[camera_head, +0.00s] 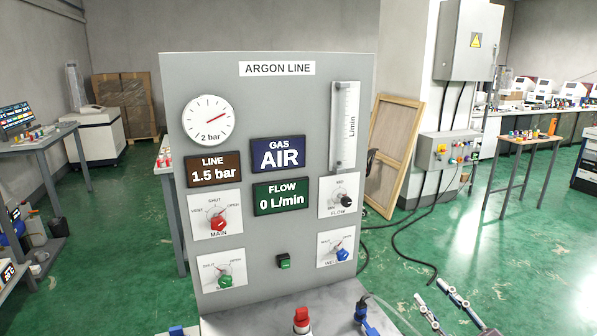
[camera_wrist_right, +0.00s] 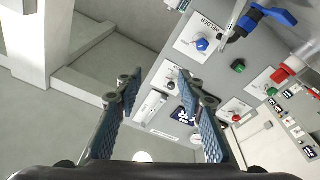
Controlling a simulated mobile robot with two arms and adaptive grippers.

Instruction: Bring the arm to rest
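My right gripper (camera_head: 428,290) is at the lower right in the head view, right of the grey ARGON LINE panel (camera_head: 345,70). Its two fingers are spread with nothing between them. The right wrist view also shows the open fingers (camera_wrist_right: 160,92), apart from the panel (camera_wrist_right: 225,65), which appears tilted behind them. My left gripper is not in the head view.
The panel carries a gauge (camera_head: 208,121), a red MAIN knob (camera_head: 218,224) and displays reading 1.5 bar, AIR and 0 L/min. A red-topped fitting (camera_head: 301,318) and blue handle (camera_head: 361,308) stand at its foot. Dark cables (camera_head: 412,262) lie on the green floor beyond.

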